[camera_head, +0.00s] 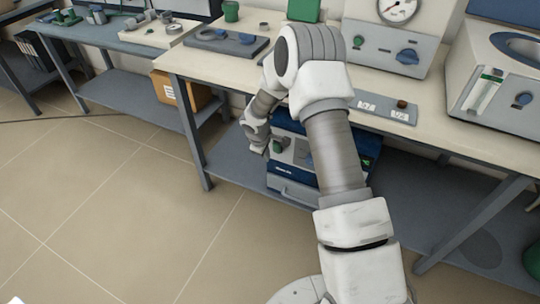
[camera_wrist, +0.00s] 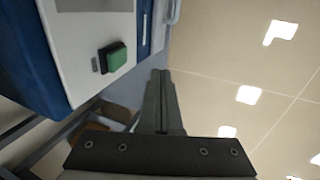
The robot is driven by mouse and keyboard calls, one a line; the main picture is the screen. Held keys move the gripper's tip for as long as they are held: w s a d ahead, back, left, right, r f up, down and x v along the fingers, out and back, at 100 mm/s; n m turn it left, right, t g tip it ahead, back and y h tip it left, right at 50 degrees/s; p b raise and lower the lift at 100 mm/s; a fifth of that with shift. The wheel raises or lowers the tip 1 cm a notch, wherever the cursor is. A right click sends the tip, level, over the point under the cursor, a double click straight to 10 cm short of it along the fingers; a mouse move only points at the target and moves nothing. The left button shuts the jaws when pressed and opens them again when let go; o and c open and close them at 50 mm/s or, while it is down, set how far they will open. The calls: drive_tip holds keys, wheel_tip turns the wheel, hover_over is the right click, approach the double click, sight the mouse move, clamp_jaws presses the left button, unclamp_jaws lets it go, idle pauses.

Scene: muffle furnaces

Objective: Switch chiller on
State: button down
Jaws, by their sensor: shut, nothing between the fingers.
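The chiller (camera_head: 291,183) is a blue and white box on the lower shelf under the bench, partly hidden behind my arm. Its white front panel (camera_wrist: 82,25) fills the upper left of the wrist view, turned sideways. A green rocker switch (camera_wrist: 115,57) in a black frame sits on that panel. In the head view a green spot, likely this switch (camera_head: 279,146), shows beside my wrist. My gripper (camera_wrist: 160,74) is shut and empty, its fingertips in front of the panel, to the right of and below the switch in the wrist view. They look apart from it.
The bench top (camera_head: 209,64) overhangs the chiller, and a bench leg (camera_head: 191,140) stands to its left. A cardboard box (camera_head: 183,91) sits on the shelf further left. The tiled floor (camera_head: 110,210) in front is clear.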

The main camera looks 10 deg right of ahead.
drive_tip(key=s+a+r+p, duration=0.1)
drive_tip(key=s+a+r, duration=0.1)
drive_tip(key=r, duration=0.3)
drive_tip(key=shift+s+r, duration=0.15)
drive_tip(key=shift+s, duration=0.35)
drive_tip(key=s+d+r+m, duration=0.2)
drive_tip(key=s+r, duration=0.1)
drive_tip(key=r, duration=0.5)
drive_tip(key=s+d+r+m+t, duration=0.1)
drive_tip(key=s+r, duration=0.2)
drive_tip(key=r, duration=0.5)
drive_tip(key=s+d+r+m, duration=0.2)
drive_tip(key=s+r, duration=0.2)
drive_tip(key=r, duration=0.4)
drive_tip(key=s+a+r+m+t+y, duration=0.1)
drive_tip(key=s+r+m, duration=0.3)
drive_tip(key=s, duration=0.7)
drive_tip(key=s+r+m+t+y, duration=0.15)
drive_tip(key=s+r, duration=0.35)
drive_tip(key=s, duration=0.6)
wheel_tip(320, 180, up, 20)
drive_tip(key=p, duration=2)
drive_tip(key=shift+w+a+r+g+p, duration=0.2)
drive_tip(key=shift+g+p, duration=0.1)
drive_tip(key=shift+g, duration=0.15)
drive_tip(key=shift+d+m, duration=0.2)
drive_tip(key=shift+m, duration=0.05)
